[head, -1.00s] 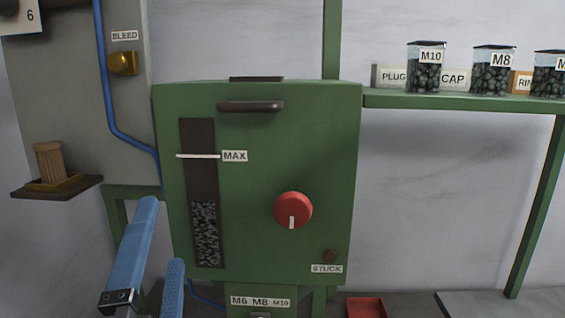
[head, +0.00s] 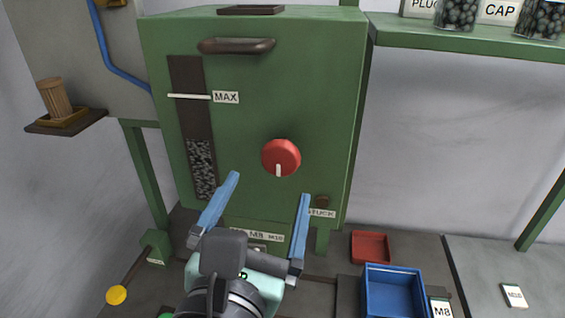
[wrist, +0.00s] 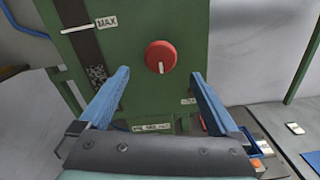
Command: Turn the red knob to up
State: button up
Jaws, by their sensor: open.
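The red knob (head: 281,158) is round and sits on the front of a green machine box (head: 300,90). Its white pointer mark points down. It also shows in the wrist view (wrist: 161,57), again with the white mark at its bottom. My gripper (head: 270,184) is open, its two blue fingers wide apart, below and in front of the knob. In the wrist view the knob lies between and beyond the fingertips (wrist: 160,75). Nothing is between the fingers, and they do not appear to touch the knob.
A dark handle (head: 237,46) sticks out above the knob. Red (head: 370,247) and blue (head: 393,292) trays lie on the bench. A shelf (head: 460,38) with jars is at upper right.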

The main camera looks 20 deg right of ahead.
aim_at(279, 162)
jog(key=p+x, duration=0.4)
jog(key=x, duration=0.5)
jog(key=shift+w+d+r, duration=0.1)
jog(key=shift+w+d, duration=0.35)
jog(key=shift+w, duration=0.15)
jog(key=c, duration=1.3)
